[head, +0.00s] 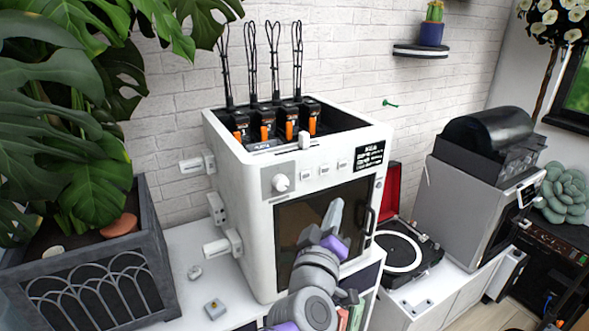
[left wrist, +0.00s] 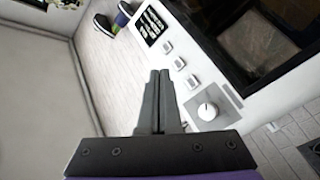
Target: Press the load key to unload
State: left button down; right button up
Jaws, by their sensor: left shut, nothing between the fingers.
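The white machine (head: 240,185) stands on the counter, with a dark front window (head: 300,225). Above the window is a row of three small pale keys (head: 324,168), between a round white knob (head: 281,183) and a black label panel (head: 370,156). The key markings are too small to read. My left gripper (head: 335,208) is shut and empty, in front of the window and below the keys. In the left wrist view the closed fingertips (left wrist: 159,75) appear beside the keys (left wrist: 179,64) and knob (left wrist: 207,111); contact cannot be made out. My right gripper is out of view.
Black filament-like loops with orange-marked units (head: 265,122) fill the machine's open top. A planter (head: 95,265) with large leaves stands at left. A turntable (head: 405,250) and a grey machine (head: 465,205) stand at right. Small items (head: 215,308) lie on the counter.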

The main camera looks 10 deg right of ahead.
aim_at(306, 176)
pick_arm(q)
jog(key=shift+w+d+r, duration=0.15)
jog(key=shift+w+r, duration=0.1)
jog(key=shift+w, duration=0.05)
jog(key=shift+s, duration=0.15)
jog(key=shift+w+a+b, duration=0.25)
jog(key=shift+w+a, duration=0.25)
jog(key=shift+w, duration=0.9)
jog(key=shift+w+a+b, duration=0.2)
jog(key=shift+w+a, duration=0.3)
jog(key=shift+w, duration=0.9)
jog(key=shift+w+a+b, duration=0.25)
jog(key=shift+w+a, duration=0.25)
jog(key=shift+w, duration=0.9)
jog(key=shift+w, duration=0.1)
jog(key=shift+w+a, duration=0.1)
jog(key=shift+w, duration=0.25)
